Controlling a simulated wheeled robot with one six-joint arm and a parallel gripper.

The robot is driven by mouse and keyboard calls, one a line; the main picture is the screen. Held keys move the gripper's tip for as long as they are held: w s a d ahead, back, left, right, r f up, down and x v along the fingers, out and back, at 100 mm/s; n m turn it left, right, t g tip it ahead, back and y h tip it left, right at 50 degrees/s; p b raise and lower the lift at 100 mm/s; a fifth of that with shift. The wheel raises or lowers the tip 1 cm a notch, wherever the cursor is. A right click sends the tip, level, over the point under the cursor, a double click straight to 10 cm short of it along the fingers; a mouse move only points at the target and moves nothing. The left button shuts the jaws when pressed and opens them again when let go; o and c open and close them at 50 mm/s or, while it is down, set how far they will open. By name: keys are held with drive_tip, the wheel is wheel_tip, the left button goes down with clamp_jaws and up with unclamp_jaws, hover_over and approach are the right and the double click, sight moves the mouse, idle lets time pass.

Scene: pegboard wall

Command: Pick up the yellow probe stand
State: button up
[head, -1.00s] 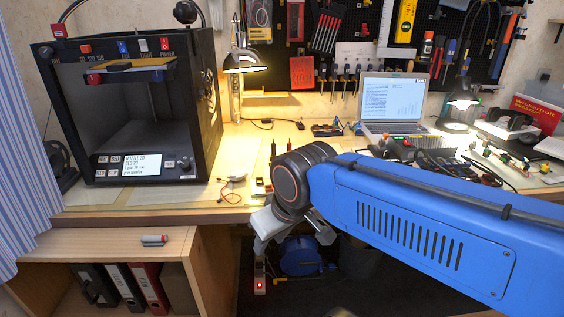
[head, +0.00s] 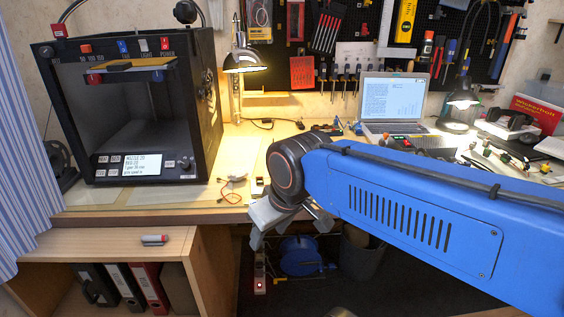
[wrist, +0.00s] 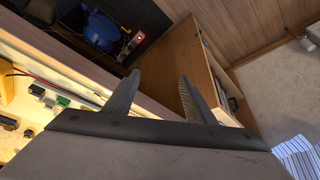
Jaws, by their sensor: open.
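My gripper (head: 284,232) hangs at the front edge of the workbench in the head view, partly behind my wrist joint. In the wrist view its two fingers (wrist: 159,76) are apart with nothing between them. A yellow piece (wrist: 5,88) shows at the left edge of the wrist view, on the bench beside a circuit board. It may be part of the yellow probe stand, but it is cut off and I cannot tell. I cannot make out the stand in the head view, where my arm covers part of the bench.
A black box-shaped machine (head: 130,105) stands on the left of the bench (head: 140,216). A laptop (head: 393,105) and a lamp (head: 460,108) stand at the back. A blue reel (head: 299,256) is under the bench.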

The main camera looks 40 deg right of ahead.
drive_tip(key=w+d+r+n+g, duration=0.2)
drive_tip(key=w+d+r+n, duration=0.3)
drive_tip(key=w+d+r, duration=0.6)
drive_tip(key=w+d+r+n+g, duration=0.3)
drive_tip(key=w+d+r+n, duration=0.3)
drive_tip(key=w+d+r, duration=0.5)
drive_tip(key=f, duration=0.6)
drive_tip(key=w+f, duration=0.1)
drive_tip(key=f, duration=0.6)
drive_tip(key=w+f, duration=0.1)
drive_tip(key=f, duration=0.6)
drive_tip(key=shift+w+d, duration=0.25)
drive_tip(key=shift+r, duration=0.1)
drive_tip(key=c, duration=1.2)
